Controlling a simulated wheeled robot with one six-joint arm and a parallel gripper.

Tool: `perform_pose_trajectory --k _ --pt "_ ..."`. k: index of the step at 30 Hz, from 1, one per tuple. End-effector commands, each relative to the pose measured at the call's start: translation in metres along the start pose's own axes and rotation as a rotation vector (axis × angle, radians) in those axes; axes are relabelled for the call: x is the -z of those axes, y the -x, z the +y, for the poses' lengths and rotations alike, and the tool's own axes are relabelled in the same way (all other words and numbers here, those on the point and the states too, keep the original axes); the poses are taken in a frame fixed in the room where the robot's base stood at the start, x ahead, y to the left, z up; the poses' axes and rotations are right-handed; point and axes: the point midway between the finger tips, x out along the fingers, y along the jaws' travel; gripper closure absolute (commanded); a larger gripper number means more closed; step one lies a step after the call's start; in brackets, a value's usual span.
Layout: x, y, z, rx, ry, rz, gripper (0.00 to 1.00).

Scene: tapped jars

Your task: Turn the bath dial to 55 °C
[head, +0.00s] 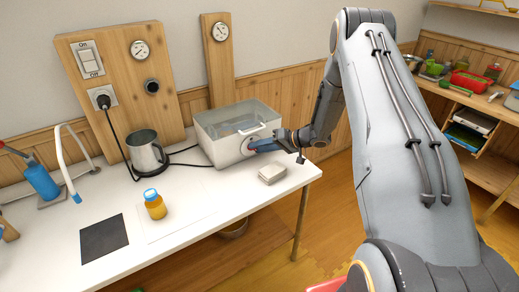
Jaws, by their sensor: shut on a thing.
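The water bath (213,150) is a white open-topped box with clear water in it, standing at the back right of the white table. The bath dial (245,147) is a pale round face on the bath's front wall. My gripper (254,147) reaches in from the right and is shut on the dial's knob. The fingers hide most of the knob. The dial's marks and its pointer are too small and covered to read.
A metal jug (146,152) stands left of the bath, with a black cord near it. An amber jar with a blue cap (155,206), a dark mat (105,239) and a pale block stack (272,174) are on the table. The front middle is clear.

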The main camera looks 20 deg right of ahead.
Motion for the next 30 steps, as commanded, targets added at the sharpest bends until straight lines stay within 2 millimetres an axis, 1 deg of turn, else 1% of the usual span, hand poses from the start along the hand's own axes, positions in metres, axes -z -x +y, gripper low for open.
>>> perform_pose_trajectory --k 1,12,13,16,25,28,30 --pt "0.004 0.0 0.0 0.001 0.0 0.007 0.94" --pt "0.005 0.001 -0.001 0.004 -0.001 0.008 0.94" --pt "0.005 0.001 -0.001 0.004 -0.001 0.009 0.7" --pt "0.005 0.001 -0.001 0.004 -0.001 0.007 0.53" --pt "0.002 0.001 0.0 0.004 -0.002 0.003 0.53" --pt "0.003 0.007 0.0 0.004 -0.002 0.005 0.53" --pt "0.003 0.015 0.001 0.004 -0.002 0.005 0.53"
